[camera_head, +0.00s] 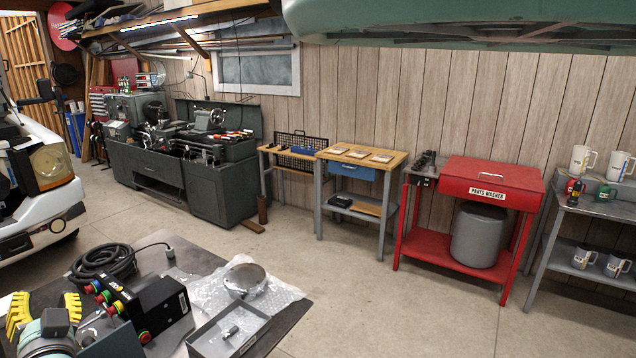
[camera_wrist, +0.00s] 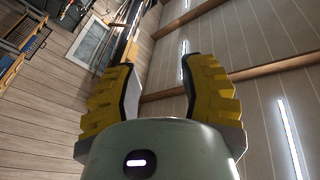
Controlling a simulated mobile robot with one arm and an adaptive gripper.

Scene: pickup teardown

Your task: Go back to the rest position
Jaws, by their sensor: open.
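My gripper (camera_head: 45,310) shows at the lower left of the head view, with yellow ridged fingers pointing up. In the wrist view my gripper (camera_wrist: 158,85) has its two yellow fingers spread apart with nothing between them. Behind it the wrist view shows the wood-panelled wall and the ceiling with strip lights, tilted. The gripper is at the left of a dark work surface (camera_head: 290,318), beside a black control box (camera_head: 155,312) with coloured buttons.
The dark surface also bears a coiled black cable (camera_head: 100,268), bubble wrap (camera_head: 205,288) with a round metal part (camera_head: 245,278), and a grey tray (camera_head: 205,346) holding a small part. A red parts washer (camera_head: 490,185) and benches line the wall. The concrete floor (camera_head: 370,270) between is clear.

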